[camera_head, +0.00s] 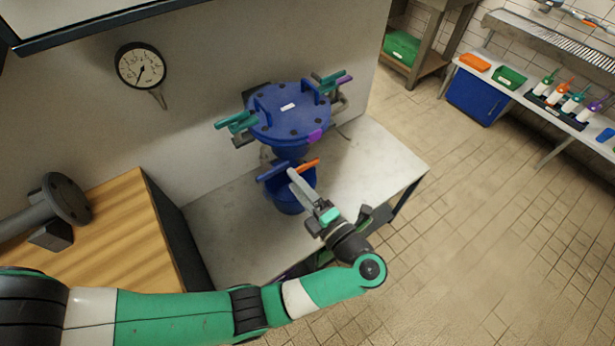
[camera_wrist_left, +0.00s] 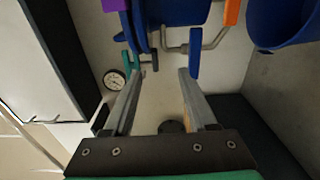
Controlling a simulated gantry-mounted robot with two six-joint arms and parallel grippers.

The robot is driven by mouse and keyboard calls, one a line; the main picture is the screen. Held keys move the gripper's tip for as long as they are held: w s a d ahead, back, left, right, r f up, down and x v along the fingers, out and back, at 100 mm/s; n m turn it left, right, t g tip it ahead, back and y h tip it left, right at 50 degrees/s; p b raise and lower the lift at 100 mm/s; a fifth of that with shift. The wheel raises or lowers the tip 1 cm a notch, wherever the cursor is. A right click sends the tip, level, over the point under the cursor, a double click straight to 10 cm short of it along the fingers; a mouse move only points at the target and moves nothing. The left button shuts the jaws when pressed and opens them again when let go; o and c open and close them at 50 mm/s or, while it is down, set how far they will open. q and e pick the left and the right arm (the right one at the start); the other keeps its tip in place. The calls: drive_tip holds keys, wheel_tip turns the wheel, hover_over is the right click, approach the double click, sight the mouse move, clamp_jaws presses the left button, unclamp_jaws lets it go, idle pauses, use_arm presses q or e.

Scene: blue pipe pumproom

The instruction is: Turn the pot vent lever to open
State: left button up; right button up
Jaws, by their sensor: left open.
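The blue pot (camera_head: 289,112), with a bolted round lid, stands against the wall above the steel table. Teal levers (camera_head: 238,121) sit at its left, and a teal and a purple lever (camera_head: 342,78) at its right. A blue lever (camera_head: 272,172) and an orange lever (camera_head: 305,164) show below it. I cannot tell which is the vent lever. My left gripper (camera_head: 297,179) is open and empty below the pot. In the left wrist view, a blue lever (camera_wrist_left: 195,55) on a bent metal pipe lies just beyond the right fingertip.
A blue bucket (camera_head: 289,200) stands on the steel table (camera_head: 385,160) under the pot, close to my left gripper. A gauge (camera_head: 140,66) is on the wall. A wooden-topped block (camera_head: 115,225) with a grey flanged pipe is at left. The tiled floor at right is clear.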

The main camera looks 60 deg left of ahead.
use_arm(q)
drive_tip(key=b, duration=0.4)
approach(274, 173)
drive_tip(key=s, duration=0.1)
drive_tip(key=shift+m+t, duration=0.3)
drive_tip(key=a, duration=0.5)
drive_tip(key=a+b, duration=0.1)
drive_tip(key=a, duration=0.4)
drive_tip(key=shift+w+a+f, duration=0.2)
drive_tip(key=shift+a+f, duration=0.05)
drive_tip(key=shift+a, duration=0.05)
use_arm(e)
wheel_tip(274, 173, down, 7)
drive_tip(key=shift+s+f, duration=0.2)
drive_tip(key=shift+s, duration=0.15)
use_arm(q)
clamp_jaws()
